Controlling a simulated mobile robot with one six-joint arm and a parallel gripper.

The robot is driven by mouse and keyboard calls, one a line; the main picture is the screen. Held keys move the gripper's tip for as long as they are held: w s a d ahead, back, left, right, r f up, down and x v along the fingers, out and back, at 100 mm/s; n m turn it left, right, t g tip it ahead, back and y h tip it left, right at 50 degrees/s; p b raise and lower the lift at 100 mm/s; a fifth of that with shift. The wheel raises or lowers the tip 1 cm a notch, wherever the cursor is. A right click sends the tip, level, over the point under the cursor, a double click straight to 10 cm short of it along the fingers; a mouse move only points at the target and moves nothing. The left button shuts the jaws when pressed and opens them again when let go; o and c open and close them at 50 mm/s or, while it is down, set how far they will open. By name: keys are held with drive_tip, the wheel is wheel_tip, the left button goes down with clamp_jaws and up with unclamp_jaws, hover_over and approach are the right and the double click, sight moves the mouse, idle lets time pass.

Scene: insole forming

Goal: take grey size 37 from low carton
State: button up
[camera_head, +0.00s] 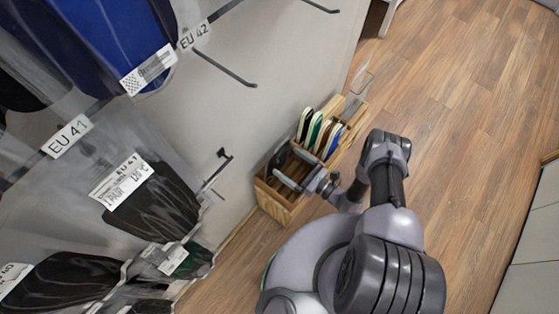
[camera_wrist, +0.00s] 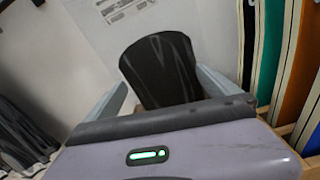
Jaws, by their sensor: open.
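The low wooden carton (camera_head: 290,207) stands on the floor against the white wall. A dark grey or black insole (camera_head: 277,161) stands upright in its near left part. My gripper (camera_head: 292,167) is open over the carton at that insole. In the wrist view the dark insole (camera_wrist: 160,68) stands between the two open fingers of my gripper (camera_wrist: 166,88), with a gap on each side. Its lower end is hidden by my gripper body. I cannot read a size on it.
Several other insoles stand in the carton's far part, among them a green one (camera_head: 314,130), which shows at the right in the wrist view (camera_wrist: 270,45), and an orange one (camera_wrist: 301,80). Packed insoles (camera_head: 150,205) hang on wall hooks at the left. The wooden floor (camera_head: 460,110) is clear at right.

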drive_tip(key=shift+x, duration=0.95)
drive_tip(key=c, duration=1.5)
